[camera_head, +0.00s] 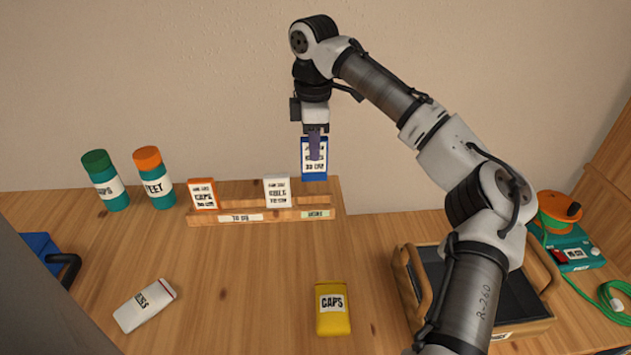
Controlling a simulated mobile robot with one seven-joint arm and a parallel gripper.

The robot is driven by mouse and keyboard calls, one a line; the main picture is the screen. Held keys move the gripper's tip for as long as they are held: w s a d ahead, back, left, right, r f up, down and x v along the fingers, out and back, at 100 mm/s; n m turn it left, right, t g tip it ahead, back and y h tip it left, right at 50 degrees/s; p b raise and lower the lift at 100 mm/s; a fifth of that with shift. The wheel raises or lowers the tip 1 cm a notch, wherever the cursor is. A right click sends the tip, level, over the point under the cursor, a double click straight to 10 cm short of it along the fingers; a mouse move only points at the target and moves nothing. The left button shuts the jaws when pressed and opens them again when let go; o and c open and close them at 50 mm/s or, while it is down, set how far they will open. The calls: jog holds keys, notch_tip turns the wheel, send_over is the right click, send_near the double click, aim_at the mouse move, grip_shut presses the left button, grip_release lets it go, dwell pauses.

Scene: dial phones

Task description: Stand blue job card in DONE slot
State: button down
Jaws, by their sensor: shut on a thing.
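The blue job card (314,172) is upright in my gripper (315,150), which is shut on its upper part. The card is at the right end of the wooden card rack (240,192), above or behind the green-labelled section (316,214); I cannot tell whether its lower edge touches the rack. The green label's small text is hard to read. An orange-edged card (203,194) stands at the rack's left end. A white card (277,191) stands right of the rack's middle, left of the blue card. A white label (240,218) marks the left section.
Green-capped (106,180) and orange-capped (154,178) bottles stand left of the rack. A white packet (145,305) and a yellow CAPS packet (332,308) lie in front. A dark-lined wooden tray (408,290) is at right, partly behind my arm. A teal device (568,248) stands far right.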

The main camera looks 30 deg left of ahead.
aim_at(314, 179)
notch_tip(314, 179, down, 9)
jog(key=shift+r, duration=0.1)
dwell(0.3)
jog(key=c, duration=1.4)
grip_release()
jog(key=shift+o, duration=0.2)
notch_tip(314, 179, up, 12)
